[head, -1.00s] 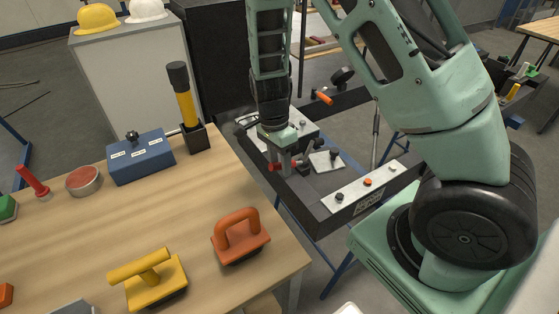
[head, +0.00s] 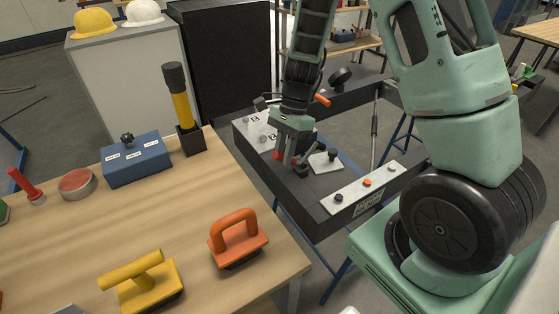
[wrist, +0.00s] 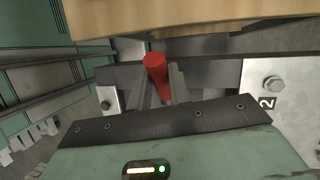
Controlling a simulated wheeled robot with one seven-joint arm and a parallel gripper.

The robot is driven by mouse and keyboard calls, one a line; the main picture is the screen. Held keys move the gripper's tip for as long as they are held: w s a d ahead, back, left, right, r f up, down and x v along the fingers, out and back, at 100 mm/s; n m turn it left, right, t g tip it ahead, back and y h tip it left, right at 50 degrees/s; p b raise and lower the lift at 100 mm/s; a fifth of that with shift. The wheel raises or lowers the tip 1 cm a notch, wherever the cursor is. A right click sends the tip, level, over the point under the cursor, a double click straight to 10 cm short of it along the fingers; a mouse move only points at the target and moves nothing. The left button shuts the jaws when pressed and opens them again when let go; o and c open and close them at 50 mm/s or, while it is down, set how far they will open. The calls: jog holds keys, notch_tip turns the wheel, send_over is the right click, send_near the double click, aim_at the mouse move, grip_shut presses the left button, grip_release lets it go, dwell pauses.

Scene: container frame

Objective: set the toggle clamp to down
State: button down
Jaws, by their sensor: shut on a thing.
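The toggle clamp (head: 302,168) is mounted on the dark container frame. It has a red handle and dark metal linkage, with a light plate (head: 325,161) beside it. My gripper (head: 289,158) is at the clamp, pointing down, with its fingers shut around the red handle. In the wrist view the red handle (wrist: 156,68) stands between the two fingers (wrist: 160,92). The fingers hide part of the handle and linkage, so I cannot tell the exact lever angle.
The container frame (head: 330,229) carries metal plates with bolts and an orange-handled lever (head: 321,100). The wooden table (head: 200,215) at left holds an orange float (head: 238,242), a yellow float (head: 140,284), a blue box (head: 137,161) and a yellow-handled tool (head: 181,108).

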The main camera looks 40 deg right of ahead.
aim_at(299, 161)
jog(key=d+y, duration=0.1)
jog(key=d+r+y, duration=0.1)
jog(key=y, duration=0.1)
jog(key=shift+r, duration=0.1)
jog(key=shift+d+r+y, duration=0.3)
jog(key=shift+d+y, duration=0.35)
jog(key=shift+y, duration=0.15)
jog(key=shift+s+d+r+n+y+p, duration=0.15)
jog(key=shift+d+n+y+p, duration=0.25)
jog(key=shift+d+y, duration=1)
jog(key=shift+y, duration=0.4)
jog(key=shift+d+y, duration=0.35)
jog(key=shift+y, duration=0.35)
jog(key=shift+d, duration=0.1)
jog(key=c, duration=1.3)
grip_release()
